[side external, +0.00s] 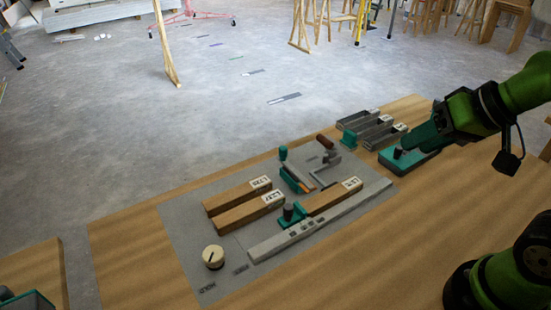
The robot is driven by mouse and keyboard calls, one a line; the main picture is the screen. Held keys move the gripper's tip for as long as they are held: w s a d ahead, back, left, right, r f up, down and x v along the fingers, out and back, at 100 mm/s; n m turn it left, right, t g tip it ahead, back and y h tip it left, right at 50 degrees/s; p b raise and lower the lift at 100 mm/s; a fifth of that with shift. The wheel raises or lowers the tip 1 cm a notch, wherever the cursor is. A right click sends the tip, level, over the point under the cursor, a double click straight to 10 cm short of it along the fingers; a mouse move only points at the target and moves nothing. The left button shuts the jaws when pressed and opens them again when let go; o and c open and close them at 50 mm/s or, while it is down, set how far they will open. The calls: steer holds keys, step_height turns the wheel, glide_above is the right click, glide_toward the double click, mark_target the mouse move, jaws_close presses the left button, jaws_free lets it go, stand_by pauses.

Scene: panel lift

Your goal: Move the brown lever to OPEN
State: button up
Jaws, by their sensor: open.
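The brown lever (324,142) appears as a short brown handle on a grey bracket, at the back right of the grey panel (185,235). I cannot read an OPEN mark beside it. My gripper (400,151) is at the right, above or beside a teal block, well to the right of the brown lever and apart from it. Its fingers are small and dark here, and I see nothing held between them. Whether it touches the teal block (420,163) cannot be told.
Labelled brown bars (236,195), a teal-handled lever (283,154), a teal clamp (290,215) and a long grey strip (320,222) crowd the panel. A cream knob (213,257) is at its front left. Grey trays (375,133) stand between the lever and my gripper.

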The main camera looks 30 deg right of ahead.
steer(key=shift+o, duration=1)
steer(key=o, duration=0.4)
steer(key=shift+w+f+g, duration=0.5)
steer(key=shift+w+f, duration=0.1)
steer(key=shift+f, duration=0.1)
steer(key=shift+o, duration=0.2)
steer(key=m+g+h, duration=0.2)
steer(key=m+g, duration=0.4)
steer(key=m, duration=0.8)
glide_toward(324, 139)
step_height(324, 139, down, 12)
steer(key=shift+w+f, duration=0.1)
